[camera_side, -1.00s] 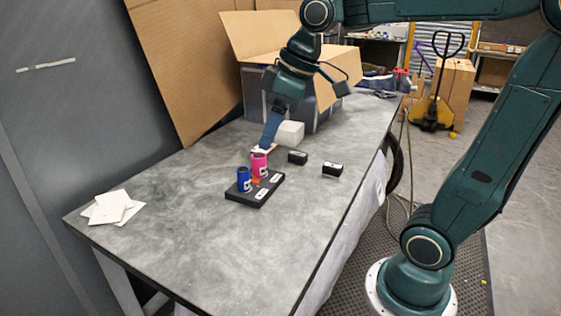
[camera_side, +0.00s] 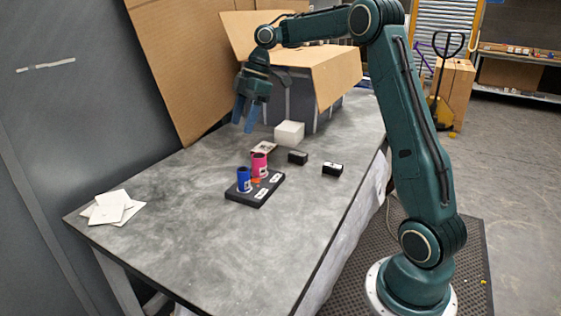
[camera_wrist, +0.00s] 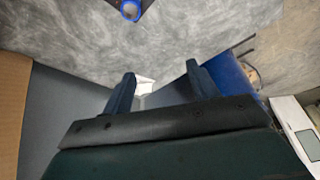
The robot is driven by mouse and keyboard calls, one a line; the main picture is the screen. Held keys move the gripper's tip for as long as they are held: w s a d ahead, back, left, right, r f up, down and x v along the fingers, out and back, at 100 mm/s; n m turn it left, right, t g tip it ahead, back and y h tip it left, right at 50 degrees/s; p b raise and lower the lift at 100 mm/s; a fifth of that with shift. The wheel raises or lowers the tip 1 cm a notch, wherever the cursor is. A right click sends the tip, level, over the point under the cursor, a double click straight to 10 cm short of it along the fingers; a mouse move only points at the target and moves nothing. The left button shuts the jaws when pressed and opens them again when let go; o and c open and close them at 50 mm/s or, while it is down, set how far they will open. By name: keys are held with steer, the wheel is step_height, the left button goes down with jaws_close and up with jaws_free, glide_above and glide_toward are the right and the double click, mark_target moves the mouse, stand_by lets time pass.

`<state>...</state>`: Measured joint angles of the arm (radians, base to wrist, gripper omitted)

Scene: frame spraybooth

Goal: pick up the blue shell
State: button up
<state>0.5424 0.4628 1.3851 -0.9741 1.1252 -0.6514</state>
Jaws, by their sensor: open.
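The blue shell (camera_side: 244,179) is a short upright blue cylinder with a pale label and an open top. It stands at the left end of a black base plate (camera_side: 245,198), beside a pink shell (camera_side: 259,165). In the wrist view the blue shell's ring-shaped top (camera_wrist: 131,11) shows at the upper edge, partly cut off. My gripper (camera_side: 243,127) is open and empty, above the table and behind the shells, with its blue fingers pointing down. Its two fingers (camera_wrist: 158,84) also show apart in the wrist view, with nothing between them.
Two small black blocks (camera_side: 298,157) (camera_side: 332,169) lie right of the plate. White papers (camera_side: 112,208) lie at the left edge. An open cardboard box (camera_side: 330,75) stands at the back. The front of the table is clear.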

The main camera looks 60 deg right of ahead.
mark_target(243, 173)
steer(key=w+d+f+n, duration=0.1)
steer(key=d+f+n, duration=0.1)
steer(key=d+f, duration=0.4)
steer(key=shift+w+d+f+n+g+y, duration=0.15)
steer(key=shift+w+d+n+g+y, duration=0.2)
steer(key=shift+d, duration=0.5)
steer(key=shift+a, duration=0.1)
steer(key=shift+x, duration=4.3)
steer(key=shift+x, duration=2.6)
steer(key=c, duration=1.1)
